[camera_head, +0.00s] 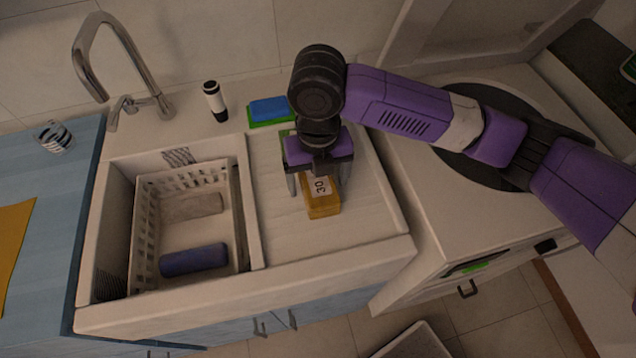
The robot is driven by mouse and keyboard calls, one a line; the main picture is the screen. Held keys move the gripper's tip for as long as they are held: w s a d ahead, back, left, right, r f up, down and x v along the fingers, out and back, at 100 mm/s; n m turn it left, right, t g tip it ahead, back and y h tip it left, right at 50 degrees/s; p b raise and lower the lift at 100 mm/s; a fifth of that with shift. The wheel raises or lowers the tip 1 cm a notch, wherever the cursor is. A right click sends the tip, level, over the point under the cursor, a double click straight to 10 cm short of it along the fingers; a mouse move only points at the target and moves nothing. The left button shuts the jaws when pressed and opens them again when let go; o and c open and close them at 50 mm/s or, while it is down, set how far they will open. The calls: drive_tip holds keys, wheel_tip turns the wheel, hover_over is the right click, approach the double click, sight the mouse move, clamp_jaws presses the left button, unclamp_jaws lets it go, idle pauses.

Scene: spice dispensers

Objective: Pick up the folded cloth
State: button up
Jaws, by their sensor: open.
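My gripper (318,188) is open and points down over the ribbed drainboard. Its two fingers stand on either side of the far end of an amber-yellow block-like item (323,207) with a white label reading 30. I cannot tell whether the fingers touch it. No thing is plainly a folded cloth. Possible ones are a flat blue piece on a green one (268,109) behind the drainboard, a flat mustard-yellow sheet (13,245) at the left edge, and grey (190,207) and dark blue (194,260) rolled shapes in the basket. A green patch shows partly behind my gripper.
A white slotted basket (146,235) sits in the sink basin, left of the drainboard (370,215). A metal faucet (140,70) and a black-and-white cylinder (215,101) stand behind. A striped cup (53,137) is on the blue counter. The drainboard's front is clear.

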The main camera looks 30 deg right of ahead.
drive_tip(key=shift+c, duration=0.4)
drive_tip(key=shift+r, duration=0.1)
drive_tip(key=c, duration=1.6)
